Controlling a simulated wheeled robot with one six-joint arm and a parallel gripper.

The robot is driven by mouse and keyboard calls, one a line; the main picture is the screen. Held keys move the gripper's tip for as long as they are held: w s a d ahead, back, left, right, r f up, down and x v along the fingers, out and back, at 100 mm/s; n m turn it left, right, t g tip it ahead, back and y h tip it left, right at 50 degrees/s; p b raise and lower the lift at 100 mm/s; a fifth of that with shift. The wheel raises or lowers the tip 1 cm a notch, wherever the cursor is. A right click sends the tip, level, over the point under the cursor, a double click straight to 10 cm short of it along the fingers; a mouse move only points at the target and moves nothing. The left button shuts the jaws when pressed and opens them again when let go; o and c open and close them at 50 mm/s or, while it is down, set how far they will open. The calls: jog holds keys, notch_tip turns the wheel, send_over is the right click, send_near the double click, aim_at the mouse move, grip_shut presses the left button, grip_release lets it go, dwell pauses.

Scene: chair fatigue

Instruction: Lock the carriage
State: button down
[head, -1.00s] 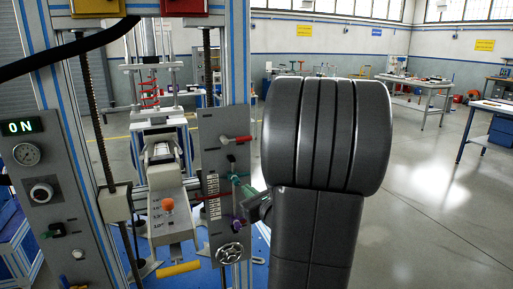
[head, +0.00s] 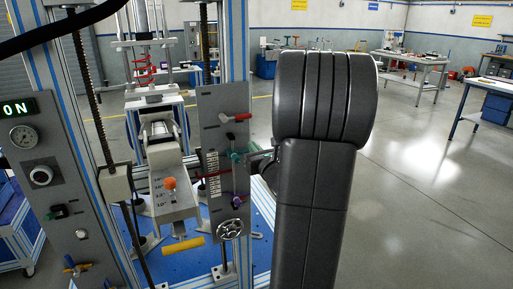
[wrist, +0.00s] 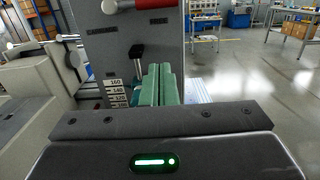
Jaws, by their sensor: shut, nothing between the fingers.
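A grey upright panel (head: 208,110) on the rig carries a red-handled lever (head: 237,117), a black-knobbed lever (head: 237,136), a purple-knobbed part (head: 237,201) and a handwheel (head: 230,229). A grey sloped unit with an orange knob (head: 169,183) and a yellow bar (head: 184,244) stands left of it. Contact is unclear.
A grey block (head: 117,183) sits on a threaded rod at the left. Blue-striped posts frame the rig. The floor at right is clear, with workbenches (head: 415,75) farther back.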

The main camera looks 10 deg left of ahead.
aim_at(245, 118)
jog(key=w+a+r+p, duration=0.1)
jog(key=w+a+r, duration=0.1)
jog(key=w, duration=0.1)
jog(key=w+a+r+p, duration=0.1)
jog(key=w+r, duration=0.1)
jog(key=shift+w+a+r+p, duration=0.1)
jog(key=shift+w+a+p, duration=0.1)
jog(key=shift+a+p, duration=0.15)
jog(key=shift+w+d+r+n+b, duration=0.15)
jog(key=shift+r+n+b, duration=0.25)
jog(key=shift+n+b, duration=0.5)
jog(key=n+b, duration=0.1)
jog(key=r+n+b, duration=0.1)
jog(key=n+b, duration=0.1)
jog(key=shift+d+r, duration=0.1)
jog(key=shift+r, duration=0.15)
jog(key=s+a+r+n+b, duration=0.1)
jog(key=r+n+b, duration=0.2)
jog(key=n, duration=0.4)
jog(key=s+a+r+n+g+b, duration=0.1)
jog(key=a+r+n+b, duration=0.1)
jog(key=n+b, duration=0.3)
jog(key=shift+s+a+r+n, duration=0.2)
jog(key=shift+a+r+n, duration=0.1)
jog(key=shift+r+n, duration=0.65)
jog(key=shift+f+n, duration=0.2)
jog(key=shift+n, duration=0.05)
